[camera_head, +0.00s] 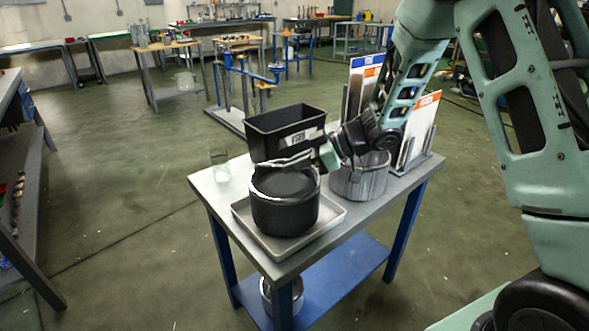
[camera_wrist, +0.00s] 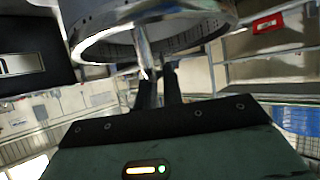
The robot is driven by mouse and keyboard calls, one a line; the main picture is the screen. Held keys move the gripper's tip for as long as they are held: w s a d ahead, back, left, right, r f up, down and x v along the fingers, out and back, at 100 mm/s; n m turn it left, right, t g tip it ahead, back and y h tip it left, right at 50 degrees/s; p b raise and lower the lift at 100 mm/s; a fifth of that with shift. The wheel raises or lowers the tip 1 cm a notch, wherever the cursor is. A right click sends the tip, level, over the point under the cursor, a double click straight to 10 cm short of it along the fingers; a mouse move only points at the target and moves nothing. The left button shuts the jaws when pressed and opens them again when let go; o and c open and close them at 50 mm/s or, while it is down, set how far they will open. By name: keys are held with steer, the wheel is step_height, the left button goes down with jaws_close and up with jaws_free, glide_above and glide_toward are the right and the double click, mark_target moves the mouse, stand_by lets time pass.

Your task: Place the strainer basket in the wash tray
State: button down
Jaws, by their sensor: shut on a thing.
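The strainer basket (camera_head: 284,208) is a dark round vessel with an arched metal handle. In the head view it is upright over the shallow metal wash tray (camera_head: 333,219), inside its rim outline; I cannot tell whether its bottom touches the tray. My gripper (camera_head: 309,157) reaches in from the right above the basket's rim and is shut on the handle. In the wrist view my gripper's fingers (camera_wrist: 160,82) close on the metal handle bar, with the perforated basket wall (camera_wrist: 105,18) and its round rim beyond.
A grey metal pot (camera_head: 361,181) stands close to the right, below my wrist. A black bin (camera_head: 283,128) is behind the basket, and a glass beaker (camera_head: 220,168) stands at the table's left. Upright boards (camera_head: 420,120) stand at the back right. The table's front edge is near the tray.

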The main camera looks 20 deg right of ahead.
steer(key=shift+f, duration=0.6)
steer(key=c, duration=1.5)
jaws_free()
steer(key=shift+f, duration=0.1)
